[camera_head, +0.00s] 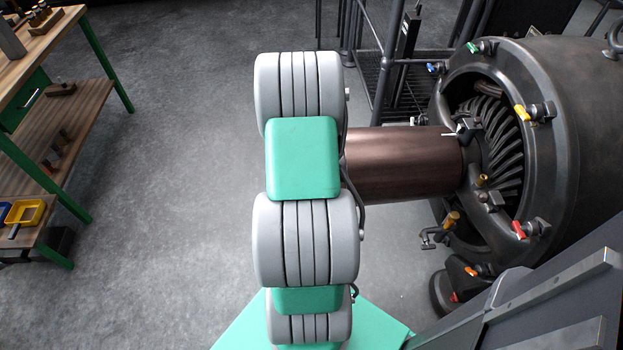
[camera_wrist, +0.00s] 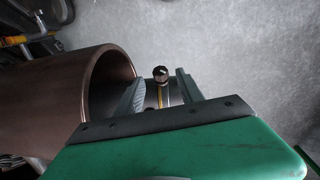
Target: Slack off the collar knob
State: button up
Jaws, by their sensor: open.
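A small dark round knob (camera_wrist: 161,73) stands on a collar (camera_wrist: 161,95) with a yellow line, just outside the open end of the brown cylinder (camera_wrist: 50,100). In the wrist view, my gripper (camera_wrist: 162,76) is open, with one grey finger on each side of the knob. Gaps show between the knob and both fingers. I cannot tell whether the fingertips are level with it in depth. The left finger overlaps the cylinder's mouth in the picture. In the head view my arm hides my gripper and the knob; the brown cylinder (camera_head: 405,165) shows to its right.
A large dark dynamo housing (camera_head: 570,110) with coloured handles and coiled windings stands at the right, against the cylinder's far end. A wooden workbench (camera_head: 70,95) with green legs is at the left. Grey floor (camera_head: 185,130) lies open between bench and arm.

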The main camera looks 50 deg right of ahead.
notch_tip(320, 180, down, 3)
jog(key=shift+d+f, duration=0.1)
jog(key=shift+c, duration=0.4)
grip_shut()
